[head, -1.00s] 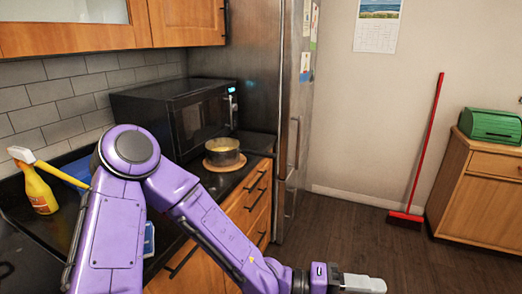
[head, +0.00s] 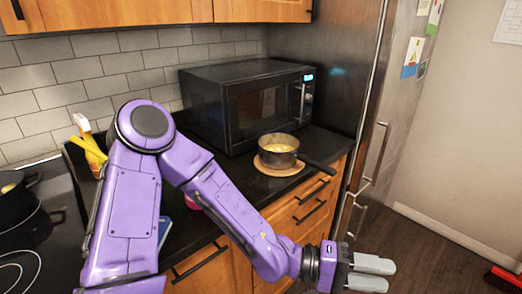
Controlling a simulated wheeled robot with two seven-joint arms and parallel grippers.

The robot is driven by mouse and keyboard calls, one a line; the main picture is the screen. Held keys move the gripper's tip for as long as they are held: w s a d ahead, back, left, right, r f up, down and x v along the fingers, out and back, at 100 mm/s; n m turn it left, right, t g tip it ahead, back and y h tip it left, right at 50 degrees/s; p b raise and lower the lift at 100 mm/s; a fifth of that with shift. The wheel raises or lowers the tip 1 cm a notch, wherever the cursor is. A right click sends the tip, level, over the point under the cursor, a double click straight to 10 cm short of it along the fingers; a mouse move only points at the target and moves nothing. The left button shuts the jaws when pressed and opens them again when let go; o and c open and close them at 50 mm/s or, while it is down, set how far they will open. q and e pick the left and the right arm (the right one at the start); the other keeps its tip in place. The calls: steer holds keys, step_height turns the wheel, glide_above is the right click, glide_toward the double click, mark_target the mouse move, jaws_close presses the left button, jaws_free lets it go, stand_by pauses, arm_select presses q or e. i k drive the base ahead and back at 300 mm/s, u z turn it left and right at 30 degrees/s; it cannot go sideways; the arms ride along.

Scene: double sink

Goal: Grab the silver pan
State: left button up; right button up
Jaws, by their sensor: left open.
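A silver-grey pan (head: 278,158) with a dark handle stands upright on a round wooden trivet (head: 281,170) on the dark counter, in front of the microwave. Something yellow shows inside it. The pan's handle points right, towards the counter's front edge. My left gripper (head: 383,274) is open and empty. It is in the lower right of the head view, in front of the drawers and to the right of the pan, apart from it. My right gripper is not in view.
A black microwave (head: 250,103) stands behind the pan and a steel fridge (head: 340,75) to its right. A spray bottle (head: 88,145) is behind my left arm. A black stove (head: 38,235) with a dark pan (head: 14,197) is at the left. The counter around the trivet is mostly clear.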

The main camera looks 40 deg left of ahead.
mark_target(295, 160)
steer(key=u, duration=0.8)
steer(key=i, duration=1)
steer(key=u, duration=0.25)
